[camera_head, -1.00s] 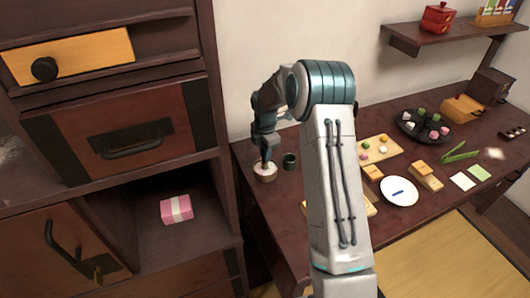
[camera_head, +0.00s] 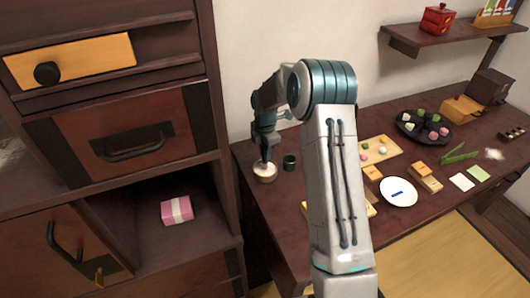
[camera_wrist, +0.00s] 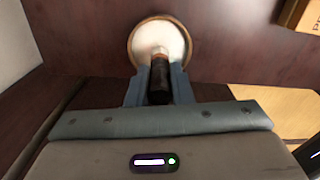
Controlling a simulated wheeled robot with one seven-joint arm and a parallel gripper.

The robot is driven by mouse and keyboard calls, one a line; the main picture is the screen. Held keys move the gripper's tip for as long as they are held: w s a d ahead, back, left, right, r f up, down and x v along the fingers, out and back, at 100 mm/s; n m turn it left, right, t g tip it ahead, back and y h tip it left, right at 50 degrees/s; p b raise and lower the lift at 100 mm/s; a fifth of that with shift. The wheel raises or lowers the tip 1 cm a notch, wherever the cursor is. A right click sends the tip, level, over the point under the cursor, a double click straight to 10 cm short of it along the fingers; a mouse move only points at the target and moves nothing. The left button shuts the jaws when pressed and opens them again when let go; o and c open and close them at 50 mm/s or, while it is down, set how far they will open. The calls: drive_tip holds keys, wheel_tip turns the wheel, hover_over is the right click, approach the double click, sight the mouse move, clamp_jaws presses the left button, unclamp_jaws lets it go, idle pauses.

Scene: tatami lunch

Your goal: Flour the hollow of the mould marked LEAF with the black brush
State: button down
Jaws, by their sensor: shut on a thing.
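My gripper (camera_head: 266,150) points down over a small round bowl of white flour (camera_head: 265,174) at the left end of the dark table. In the wrist view, my gripper (camera_wrist: 160,85) is shut on the dark handle of the black brush (camera_wrist: 159,88). The brush's tip end is over or in the white flour; the bowl's brown rim (camera_wrist: 133,38) shows around it. Wooden blocks (camera_head: 421,169) that look like moulds lie right of my arm; their markings are too small to read, so I cannot tell which is LEAF.
A dark green cup (camera_head: 290,162) stands just right of the bowl. A lettered wooden block (camera_wrist: 302,16) shows at the wrist view's corner. The cabinet (camera_head: 215,120) borders the table's left.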

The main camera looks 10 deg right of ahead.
drive_tip(key=shift+r+p, duration=1.75)
drive_tip(key=shift+r, duration=1.35)
drive_tip(key=shift+s+f+m, duration=0.3)
drive_tip(key=shift+s+m, duration=0.15)
drive_tip(key=shift+m, duration=0.25)
drive_tip(key=s+f+m, duration=0.2)
drive_tip(key=s+m, duration=0.5)
drive_tip(key=m, duration=0.3)
drive_tip(key=s+f+m, duration=0.3)
drive_tip(key=s+m, duration=0.4)
drive_tip(key=m, duration=0.3)
drive_tip(key=shift+f+m, duration=0.3)
